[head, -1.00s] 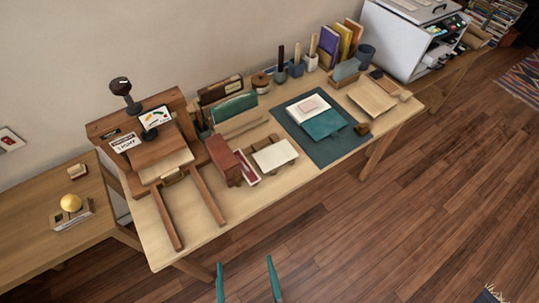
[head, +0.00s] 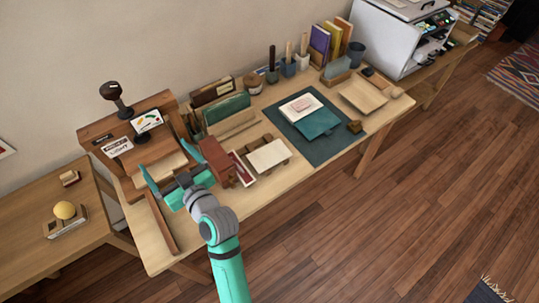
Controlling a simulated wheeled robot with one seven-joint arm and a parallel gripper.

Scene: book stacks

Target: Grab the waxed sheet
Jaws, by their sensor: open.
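My gripper (head: 163,156) is open. Its two teal fingers are spread over the front of the wooden press (head: 126,130) at the left of the table. A pale cream sheet or board (head: 167,167) lies on the press bed between the fingers, with no visible grip on it. The gripper body hides part of the bed and its rails. Another cream sheet-like piece (head: 268,155) lies on a small wooden stand right of the red-brown block. I cannot tell from its look which pale piece is the waxed sheet.
A red-brown block (head: 214,158) stands close right of my gripper. Behind are upright green boards in a rack (head: 228,109). A dark mat (head: 330,145) holds teal and cream pieces. A shallow tray (head: 363,95) is farther right.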

